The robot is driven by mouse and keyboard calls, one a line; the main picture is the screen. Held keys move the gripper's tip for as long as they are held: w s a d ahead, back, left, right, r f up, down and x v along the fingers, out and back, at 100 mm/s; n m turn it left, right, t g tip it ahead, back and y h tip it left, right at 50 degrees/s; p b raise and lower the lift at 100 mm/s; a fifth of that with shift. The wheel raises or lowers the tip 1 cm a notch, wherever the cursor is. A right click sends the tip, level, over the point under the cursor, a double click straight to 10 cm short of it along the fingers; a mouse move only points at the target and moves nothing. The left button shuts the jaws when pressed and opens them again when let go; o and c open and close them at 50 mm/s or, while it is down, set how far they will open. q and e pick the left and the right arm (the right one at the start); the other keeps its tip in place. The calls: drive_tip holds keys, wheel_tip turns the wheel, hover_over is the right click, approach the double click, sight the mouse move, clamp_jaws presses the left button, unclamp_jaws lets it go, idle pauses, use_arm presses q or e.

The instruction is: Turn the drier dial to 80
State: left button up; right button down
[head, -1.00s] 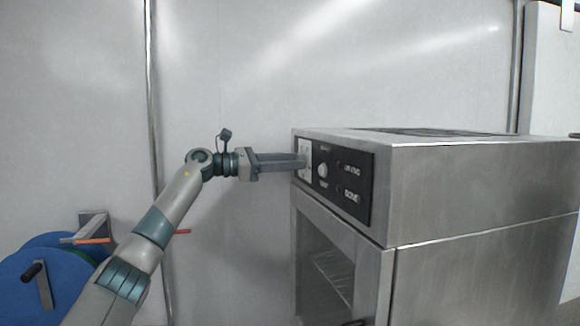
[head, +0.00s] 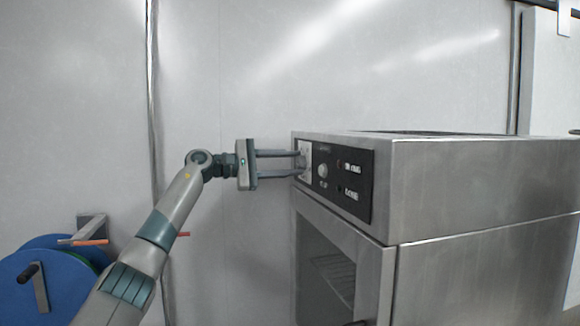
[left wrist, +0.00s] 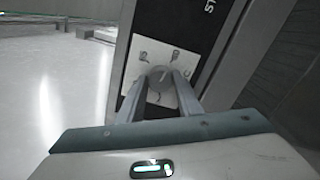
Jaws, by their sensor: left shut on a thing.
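The drier (head: 440,190) is a steel cabinet at the right of the head view, with a black control panel (head: 358,170) on its front. The dial is a round grey knob (left wrist: 160,84) on a white plate (left wrist: 152,62) with printed marks, seen in the left wrist view. My left gripper (head: 299,163) reaches the plate from the left, and its two fingers are on either side of the dial, shut on it. In the head view the fingers are one above the other. The fingers partly hide the dial, and I cannot read its setting. My right gripper is not in view.
A second round knob (head: 323,171) sits on the black panel right of the white plate. The wall behind my arm is bare.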

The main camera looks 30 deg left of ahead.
use_arm(q)
drive_tip(key=shift+f+m, duration=0.15)
drive_tip(key=shift+m, duration=0.35)
drive_tip(key=o, duration=1)
drive_tip(key=shift+o, duration=0.2)
